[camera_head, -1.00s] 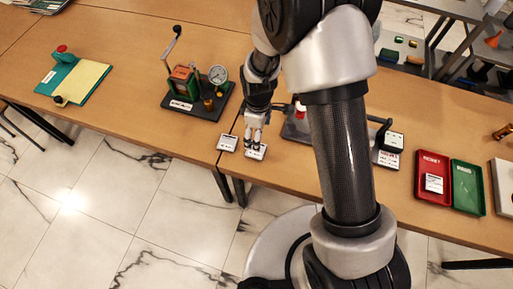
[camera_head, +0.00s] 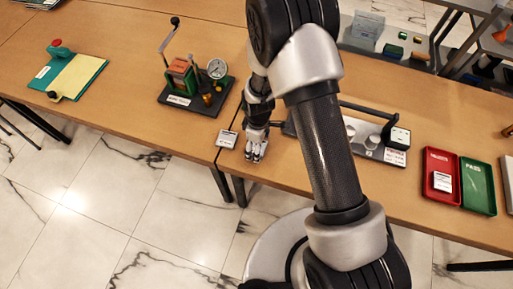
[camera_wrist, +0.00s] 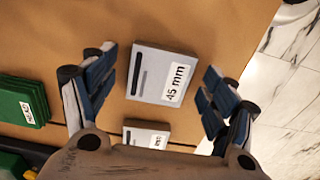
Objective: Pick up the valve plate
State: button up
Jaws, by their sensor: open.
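A grey plate (camera_wrist: 160,75) with a dark slot and a "45 mm" label lies on the table in the wrist view, between and beyond the fingers of my gripper (camera_wrist: 160,95). The fingers are apart and do not visibly touch it. A second, smaller-looking plate (camera_wrist: 147,135) lies nearer the bottom, partly hidden by my gripper. In the head view my gripper (camera_head: 255,152) points down near the front table edge and hides the plate under it. The other plate (camera_head: 227,139) shows just left of it. No label naming a valve plate is readable.
A gauge rig (camera_head: 190,101) on a black base stands at the left. A grey stand (camera_head: 386,155), a red tray (camera_head: 427,187) and a green tray (camera_head: 463,207) are at the right. Green stacked pieces (camera_wrist: 40,96) lie left in the wrist view.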

jog(key=shift+r, duration=0.1)
jog(key=c, duration=1.2)
